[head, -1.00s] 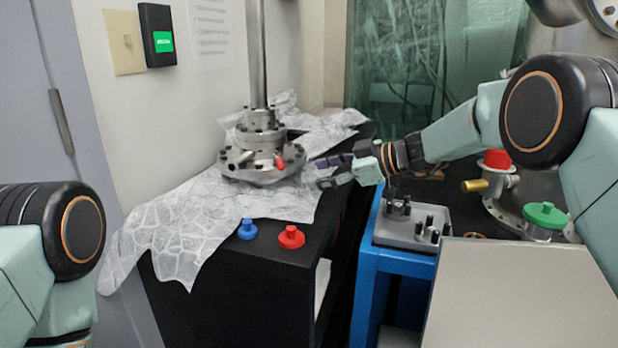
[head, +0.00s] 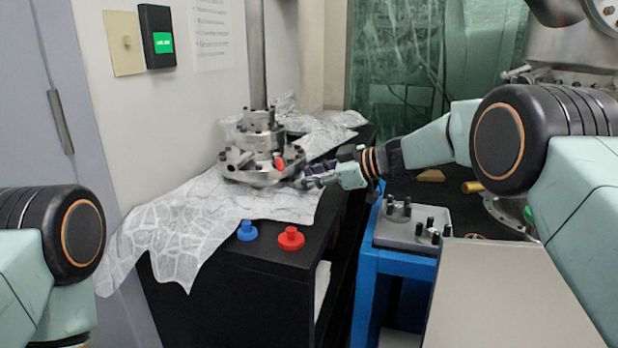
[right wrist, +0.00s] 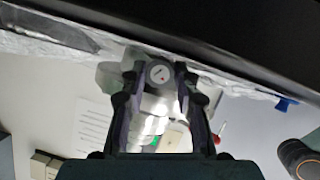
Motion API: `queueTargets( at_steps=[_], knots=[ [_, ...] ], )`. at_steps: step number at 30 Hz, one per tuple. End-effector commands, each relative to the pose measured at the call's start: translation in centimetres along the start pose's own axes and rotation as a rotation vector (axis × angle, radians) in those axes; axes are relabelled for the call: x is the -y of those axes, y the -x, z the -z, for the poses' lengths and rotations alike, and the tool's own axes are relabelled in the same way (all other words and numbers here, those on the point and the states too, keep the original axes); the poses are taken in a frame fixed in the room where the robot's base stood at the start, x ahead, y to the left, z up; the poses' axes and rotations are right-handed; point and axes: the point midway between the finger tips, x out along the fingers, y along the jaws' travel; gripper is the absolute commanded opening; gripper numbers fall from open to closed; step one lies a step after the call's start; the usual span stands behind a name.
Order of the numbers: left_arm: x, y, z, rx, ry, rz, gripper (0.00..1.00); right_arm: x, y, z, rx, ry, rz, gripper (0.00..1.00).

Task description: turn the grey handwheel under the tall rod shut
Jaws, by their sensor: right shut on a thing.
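The tall rod (head: 256,55) stands upright on a stepped metal fitting (head: 260,145) with bolts and a small red handle (head: 279,163). In the right wrist view a small round grey part with a red mark, which I take for the grey handwheel (right wrist: 160,74), sits between my fingertips. My right gripper (head: 306,178) reaches the right side of the fitting's base in the head view. It also shows in the right wrist view (right wrist: 158,84), shut on that part. In the head view the handwheel is too small and covered to make out. My left gripper is out of view.
A crinkled white sheet (head: 190,225) lies under the fitting on the black cabinet (head: 240,300). A blue knob (head: 247,231) and a red knob (head: 291,238) stand at its front edge. A grey tray (head: 400,232) with black pegs sits on the blue stand (head: 385,262) to the right.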

Motion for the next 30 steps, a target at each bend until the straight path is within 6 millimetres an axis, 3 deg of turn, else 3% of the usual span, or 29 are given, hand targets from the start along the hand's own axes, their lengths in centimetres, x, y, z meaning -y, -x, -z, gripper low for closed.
queueTargets(
  at_steps=[8, 14, 30],
  knots=[
    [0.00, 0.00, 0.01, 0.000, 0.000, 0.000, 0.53, 0.04, -0.01, -0.07, 0.001, -0.001, 0.001, 0.00],
    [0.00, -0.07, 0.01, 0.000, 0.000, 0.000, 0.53, 0.02, -0.03, -0.11, 0.000, -0.030, 0.014, 0.00],
    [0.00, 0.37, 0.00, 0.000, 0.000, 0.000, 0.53, -0.27, -0.07, -0.20, -0.001, -0.356, 0.148, 0.00]
  ],
)
